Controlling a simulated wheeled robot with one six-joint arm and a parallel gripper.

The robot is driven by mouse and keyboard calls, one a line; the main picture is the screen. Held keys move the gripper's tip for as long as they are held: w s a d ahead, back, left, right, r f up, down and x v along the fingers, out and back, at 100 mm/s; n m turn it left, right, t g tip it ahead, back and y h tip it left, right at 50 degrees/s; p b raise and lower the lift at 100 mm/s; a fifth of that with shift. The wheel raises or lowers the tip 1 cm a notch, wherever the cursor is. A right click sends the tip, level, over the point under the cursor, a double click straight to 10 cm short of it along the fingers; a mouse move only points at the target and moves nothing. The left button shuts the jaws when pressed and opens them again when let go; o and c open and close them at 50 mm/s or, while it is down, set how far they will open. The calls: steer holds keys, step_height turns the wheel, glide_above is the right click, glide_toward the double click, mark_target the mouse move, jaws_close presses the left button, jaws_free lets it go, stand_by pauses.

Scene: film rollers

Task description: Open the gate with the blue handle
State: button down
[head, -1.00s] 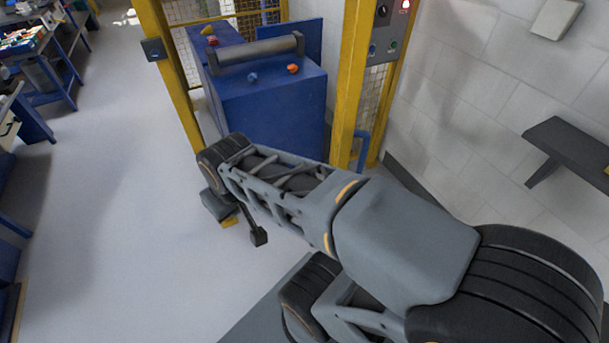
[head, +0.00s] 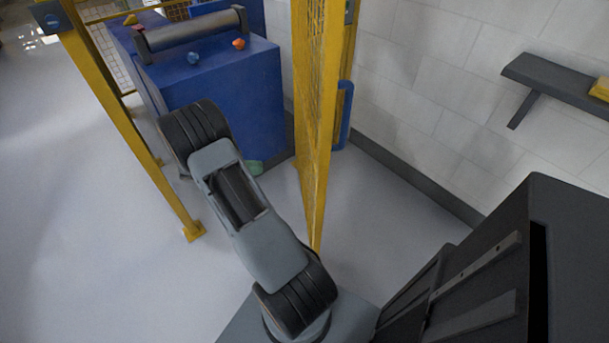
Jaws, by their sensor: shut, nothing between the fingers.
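The gate is a yellow-framed mesh panel (head: 312,110). It stands nearly edge-on to me, its lower corner reaching toward me, with a wide gap between it and the left yellow post (head: 128,125). A blue vertical handle (head: 345,118) shows just right of the panel, near the wall; I cannot tell exactly what it is fixed to. My arm crosses in front of the gap and the foot of the panel. My gripper is not visible; it is hidden behind or beyond my arm's far joint.
A blue machine cabinet (head: 225,95) with a dark roller (head: 195,30) on top stands behind the gap. The block wall (head: 430,110) and a dark shelf (head: 560,82) are at right. The pale floor (head: 70,230) at left is clear.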

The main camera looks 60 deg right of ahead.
step_height(320, 180, down, 3)
steer(key=d+g, duration=0.1)
steer(key=h+b, duration=0.1)
steer(key=b, duration=0.1)
glide_toward(313, 165)
steer(key=shift+n, duration=0.4)
steer(key=x, duration=0.5)
steer(key=f+x, duration=0.1)
steer(key=x, duration=0.1)
steer(key=shift+w+d, duration=0.1)
steer(key=shift+d, duration=0.4)
